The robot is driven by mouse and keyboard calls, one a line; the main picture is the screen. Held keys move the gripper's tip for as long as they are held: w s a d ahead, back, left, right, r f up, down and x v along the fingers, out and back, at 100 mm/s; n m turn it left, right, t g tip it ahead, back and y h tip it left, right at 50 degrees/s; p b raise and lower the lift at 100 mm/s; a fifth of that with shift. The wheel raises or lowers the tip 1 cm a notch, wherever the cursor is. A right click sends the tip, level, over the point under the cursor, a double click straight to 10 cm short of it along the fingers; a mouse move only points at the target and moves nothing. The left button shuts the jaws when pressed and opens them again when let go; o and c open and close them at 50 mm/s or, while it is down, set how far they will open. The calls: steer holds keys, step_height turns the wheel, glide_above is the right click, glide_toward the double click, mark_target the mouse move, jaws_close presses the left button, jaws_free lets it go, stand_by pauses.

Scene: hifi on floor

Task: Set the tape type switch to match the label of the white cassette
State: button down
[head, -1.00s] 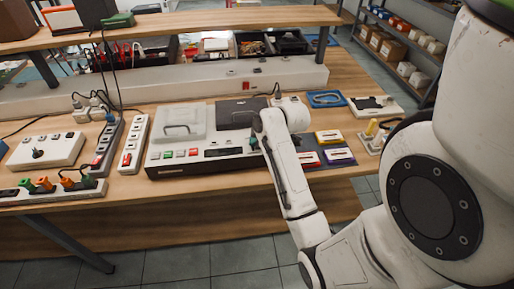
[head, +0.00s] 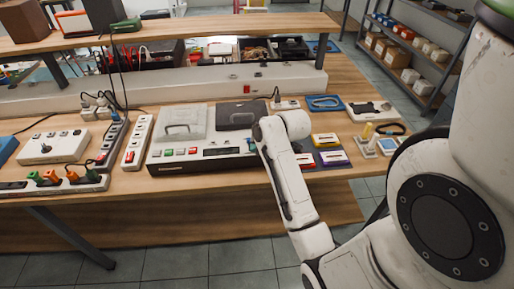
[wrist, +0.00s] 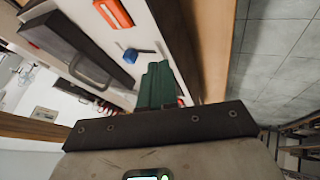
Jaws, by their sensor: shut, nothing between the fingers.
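The tape deck (head: 170,157) stands on the bench, white on top with a dark front edge and dark lid. My gripper (wrist: 160,85) has dark green fingers, shut and empty, over the white deck panel in the wrist view. A small blue knob or lever (wrist: 130,55) is on the panel beside the fingertips, apart from them in the picture; I cannot tell whether it is the tape type switch. Yellow (head: 325,140), purple (head: 333,158) and red (head: 305,160) cassettes lie right of the deck. I cannot pick out a white cassette or read any label.
Power strips (head: 137,143) and a white box (head: 50,147) stand left of the deck. A blue tray (head: 325,102) and small items lie at the right. A raised shelf (head: 180,29) runs behind. Floor is clear in front.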

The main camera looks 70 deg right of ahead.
steer(key=v, duration=0.8)
steer(key=shift+a, duration=0.15)
steer(key=w+a+f+m+g+y, duration=0.1)
steer(key=w+a+f, duration=0.1)
steer(key=a+f, duration=0.35)
steer(key=w+a+f+g+y, duration=0.1)
steer(key=a+f+y, duration=0.1)
steer(key=a, duration=0.6)
steer(key=s+a+f+m+g, duration=0.1)
steer(key=s+a+f, duration=0.2)
steer(key=a, duration=0.4)
steer(key=s+a+f+m+g, duration=0.1)
steer(key=s+a+f, duration=0.3)
steer(key=a, duration=0.4)
steer(key=shift+m+g, duration=0.4)
steer(key=shift+g, duration=0.3)
steer(key=shift+d, duration=0.1)
